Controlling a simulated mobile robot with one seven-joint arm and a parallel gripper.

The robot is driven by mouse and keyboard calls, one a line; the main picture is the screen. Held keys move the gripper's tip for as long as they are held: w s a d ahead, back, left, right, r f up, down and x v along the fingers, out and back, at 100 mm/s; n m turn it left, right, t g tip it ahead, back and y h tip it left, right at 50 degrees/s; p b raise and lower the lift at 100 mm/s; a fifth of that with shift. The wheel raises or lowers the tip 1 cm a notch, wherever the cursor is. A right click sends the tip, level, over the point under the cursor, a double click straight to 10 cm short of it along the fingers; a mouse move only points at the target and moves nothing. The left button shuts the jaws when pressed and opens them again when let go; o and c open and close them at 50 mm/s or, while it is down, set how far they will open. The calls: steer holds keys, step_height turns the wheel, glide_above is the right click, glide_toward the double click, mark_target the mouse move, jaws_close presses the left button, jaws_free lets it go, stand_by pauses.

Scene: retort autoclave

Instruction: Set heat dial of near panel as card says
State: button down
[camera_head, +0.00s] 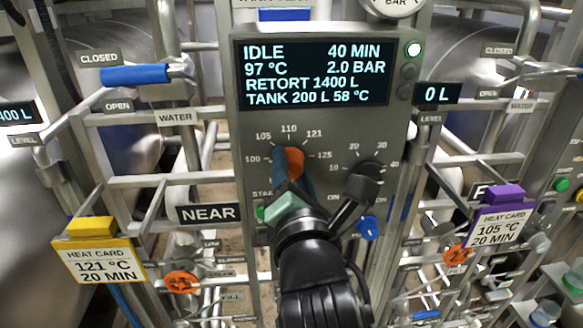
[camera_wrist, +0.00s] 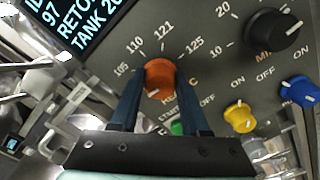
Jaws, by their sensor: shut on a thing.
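The near panel (camera_head: 238,130) stands upright in the middle, with an orange heat dial (camera_head: 294,160) ringed by marks 100, 105, 110, 121 and 125. My gripper (camera_head: 288,172) is shut on this dial, and its blue fingers partly hide it. In the wrist view the fingers flank the orange dial (camera_wrist: 160,76) on both sides. A small pale mark shows low on the dial's face; I cannot tell which value it points at. The yellow-topped heat card (camera_head: 98,262), left of the NEAR label (camera_head: 208,213), reads 121 °C, 20 MIN.
The panel's display (camera_head: 315,72) reads IDLE, 97 °C, 40 MIN, 2.0 BAR. A black minutes dial (camera_head: 368,174) sits right of the heat dial. A yellow knob (camera_wrist: 239,116) and blue knob (camera_wrist: 300,92) sit below. A purple-topped card (camera_head: 499,228) at right reads 105 °C. Pipes flank the panel.

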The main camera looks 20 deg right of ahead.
steer(key=m+b, duration=0.1)
steer(key=m, duration=0.2)
steer(key=shift+f, duration=0.1)
steer(key=m+b, duration=0.1)
steer(key=m, duration=0.2)
steer(key=shift+m, duration=0.4)
steer(key=m, duration=0.9)
steer(key=shift+m, duration=0.4)
steer(key=m, duration=0.3)
steer(key=shift+m, duration=0.4)
steer(key=m, duration=0.6)
steer(key=shift+p, duration=0.3)
